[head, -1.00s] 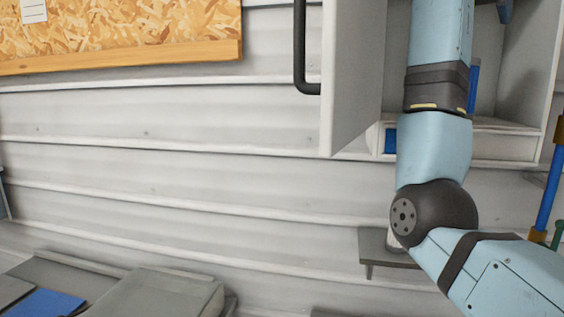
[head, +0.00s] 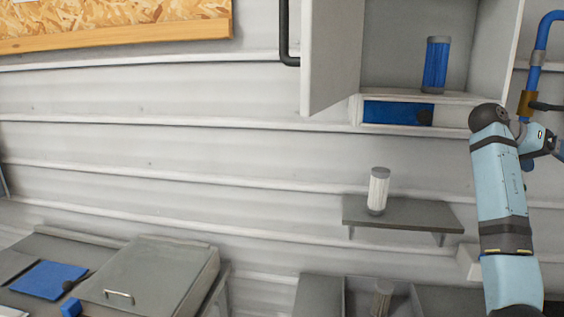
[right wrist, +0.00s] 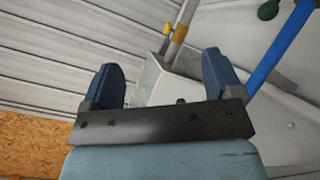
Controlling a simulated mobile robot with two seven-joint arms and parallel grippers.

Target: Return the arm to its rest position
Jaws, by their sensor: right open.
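My right arm comes in at the right of the head view, its upper part just right of the open wall cabinet (head: 330,60). In the right wrist view my right gripper (right wrist: 160,85) is open, its two dark blue fingers wide apart with nothing between them. In the head view the gripper is only partly seen at the right edge, so its fingers are unclear there. My left gripper is not in view.
A blue cylinder (head: 436,65) stands in the cabinet. A white cylinder (head: 378,190) stands on a grey wall shelf (head: 420,214). A blue pipe (head: 541,50) runs right of the cabinet. A grey lidded box (head: 150,275) is at lower left. The wall's middle is clear.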

